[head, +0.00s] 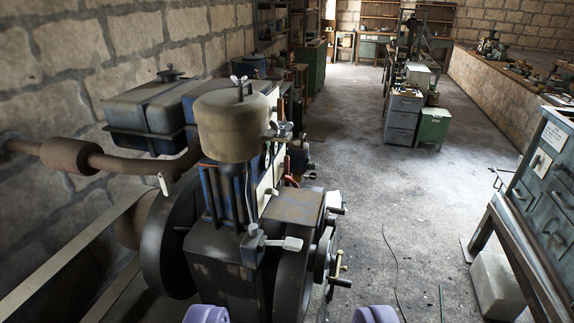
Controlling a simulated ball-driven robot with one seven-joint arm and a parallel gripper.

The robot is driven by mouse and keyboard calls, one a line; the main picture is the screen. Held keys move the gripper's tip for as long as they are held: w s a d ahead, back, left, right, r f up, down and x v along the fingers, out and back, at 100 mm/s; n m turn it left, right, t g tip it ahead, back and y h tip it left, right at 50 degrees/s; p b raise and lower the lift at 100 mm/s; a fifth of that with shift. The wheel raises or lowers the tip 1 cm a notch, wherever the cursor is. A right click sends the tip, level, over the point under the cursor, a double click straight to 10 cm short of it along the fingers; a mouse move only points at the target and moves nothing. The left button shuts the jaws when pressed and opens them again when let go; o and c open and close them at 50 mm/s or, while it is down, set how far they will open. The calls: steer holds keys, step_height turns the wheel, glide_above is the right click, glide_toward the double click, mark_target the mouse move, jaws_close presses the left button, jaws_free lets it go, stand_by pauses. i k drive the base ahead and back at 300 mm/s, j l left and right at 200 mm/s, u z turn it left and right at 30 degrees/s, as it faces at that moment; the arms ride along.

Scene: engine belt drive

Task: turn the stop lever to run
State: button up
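The engine (230,255) stands at the left of centre in the head view, with a domed air cleaner (233,124) on top. A pale grey lever (290,243) sticks out to the right from a small pivot on its near side. A thin red lever (290,182) shows behind it. No run or stop marking is readable, so I cannot tell for certain which is the stop lever. My gripper (291,315) shows as two purple fingertips at the bottom edge, wide apart. It is open, below and in front of the pale lever, touching nothing visible.
A flywheel (168,245) and a flat belt (65,255) are on the engine's left, below a rusty exhaust pipe (75,154). A crank handle (338,265) juts out on the right. A blue-grey drawer cabinet (545,195) stands on a bench at right. Floor between is mostly clear.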

mark_target(286, 164)
steer(key=i+l, duration=0.6)
steer(key=i+l+u, duration=0.1)
steer(key=i+l, duration=0.5)
steer(key=i+l+u, duration=0.1)
steer(key=i+l, duration=1.05)
steer(key=l, duration=0.2)
